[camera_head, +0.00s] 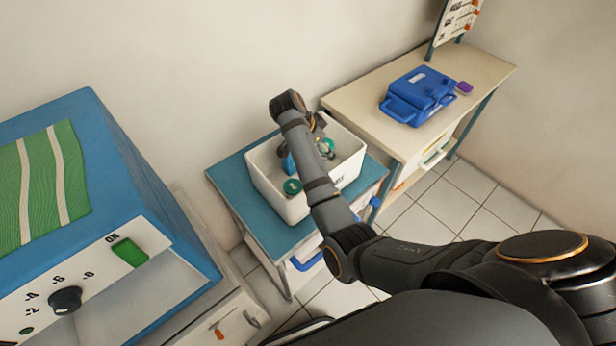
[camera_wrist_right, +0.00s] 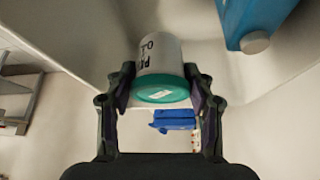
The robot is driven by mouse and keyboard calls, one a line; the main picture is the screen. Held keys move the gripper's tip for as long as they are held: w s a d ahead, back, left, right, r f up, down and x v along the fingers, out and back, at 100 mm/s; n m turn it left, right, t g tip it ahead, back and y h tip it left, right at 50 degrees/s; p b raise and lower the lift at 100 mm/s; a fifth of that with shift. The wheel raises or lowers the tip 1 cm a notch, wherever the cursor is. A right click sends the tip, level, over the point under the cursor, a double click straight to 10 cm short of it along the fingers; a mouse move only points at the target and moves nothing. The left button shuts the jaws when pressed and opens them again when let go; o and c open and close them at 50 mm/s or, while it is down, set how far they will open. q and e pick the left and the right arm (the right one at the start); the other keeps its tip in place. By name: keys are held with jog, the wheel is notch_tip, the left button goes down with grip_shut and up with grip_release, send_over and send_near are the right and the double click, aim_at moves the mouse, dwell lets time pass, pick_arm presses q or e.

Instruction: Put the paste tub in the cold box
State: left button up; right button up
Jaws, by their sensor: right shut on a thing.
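The paste tub (camera_wrist_right: 162,74) is white with a green lid and dark lettering, and shows between my right gripper's fingers in the right wrist view. My right gripper (camera_wrist_right: 160,92) is shut on it. In the head view my right gripper (camera_head: 322,148) is over an open white box (camera_head: 270,192), mostly hidden behind my arm. I cannot tell if the tub is inside the rim or just above it. The box has dark lettering, partly covered by my arm. I cannot tell for certain whether it is the cold box. My left gripper is not in view.
The white box holds a round green-topped thing (camera_head: 292,187) and a blue item (camera_head: 288,165). It stands on a teal-topped table (camera_head: 232,176). A blue case (camera_head: 420,95) and a small purple block (camera_head: 464,88) lie on the cream table (camera_head: 365,100). A large blue machine (camera_head: 100,130) stands at left.

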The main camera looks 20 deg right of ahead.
notch_tip(320, 180, down, 4)
jog(key=shift+r, duration=0.1)
notch_tip(320, 180, down, 2)
jog(key=shift+w+p, duration=0.1)
jog(key=shift+p, duration=0.2)
notch_tip(320, 180, down, 4)
jog(key=shift+r, duration=0.25)
jog(key=shift+f, duration=0.2)
jog(key=o, duration=1.2)
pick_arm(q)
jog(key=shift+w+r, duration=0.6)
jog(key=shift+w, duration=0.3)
